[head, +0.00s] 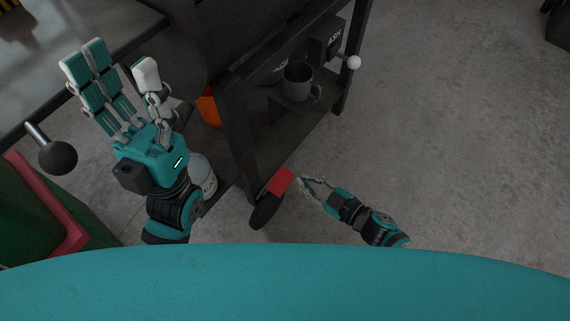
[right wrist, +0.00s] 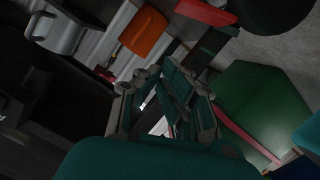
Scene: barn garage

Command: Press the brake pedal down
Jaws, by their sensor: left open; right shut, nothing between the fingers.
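The red brake pedal (head: 281,181) sits at the caster wheel (head: 264,212) at the foot of the dark cart. In the right wrist view a red piece (right wrist: 205,12), which looks like the pedal, is at the top edge beside a black round shape. My right gripper (head: 305,182) is shut and empty, its fingertips close to the right side of the pedal. I cannot tell whether they touch. Its fingers also show in the right wrist view (right wrist: 165,88). My left gripper (head: 118,80) is open and empty, raised at the left, far from the pedal.
The dark cart (head: 232,140) has a shelf with a grey mug (head: 299,82). A white-knobbed lever (head: 353,62) sticks out at its right. An orange object (head: 209,108) is behind its post. A green container with red edging (head: 40,215) stands at left.

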